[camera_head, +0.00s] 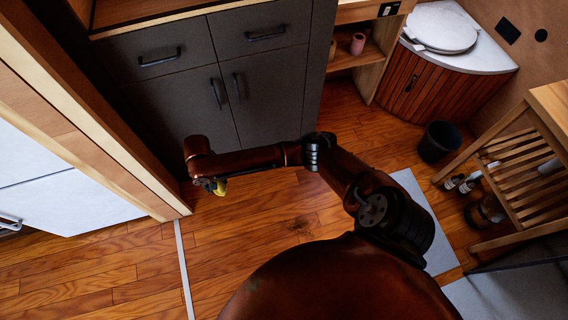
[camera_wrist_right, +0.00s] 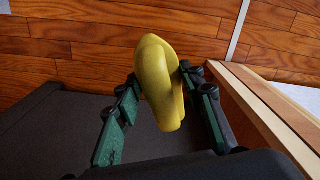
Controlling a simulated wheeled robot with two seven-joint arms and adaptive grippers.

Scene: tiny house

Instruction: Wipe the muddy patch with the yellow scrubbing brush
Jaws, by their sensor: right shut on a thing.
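The yellow scrubbing brush (camera_wrist_right: 160,80) is held between the two fingers of my right gripper (camera_wrist_right: 162,88) in the right wrist view. In the head view the right gripper (camera_head: 210,185) is at the left, in front of the dark cabinet, with a bit of the yellow brush (camera_head: 220,187) showing under it. The brush seems to be above the floor; its height is hard to tell. A faint dark muddy patch (camera_head: 302,225) lies on the wooden floor, right of and nearer than the gripper, apart from the brush. My left gripper is not in view.
A dark grey cabinet (camera_head: 178,95) stands behind the gripper, with a wooden door frame (camera_head: 110,130) to its left. A black bin (camera_head: 438,141) and a slatted wooden rack (camera_head: 520,180) stand at the right. The floor between gripper and patch is clear.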

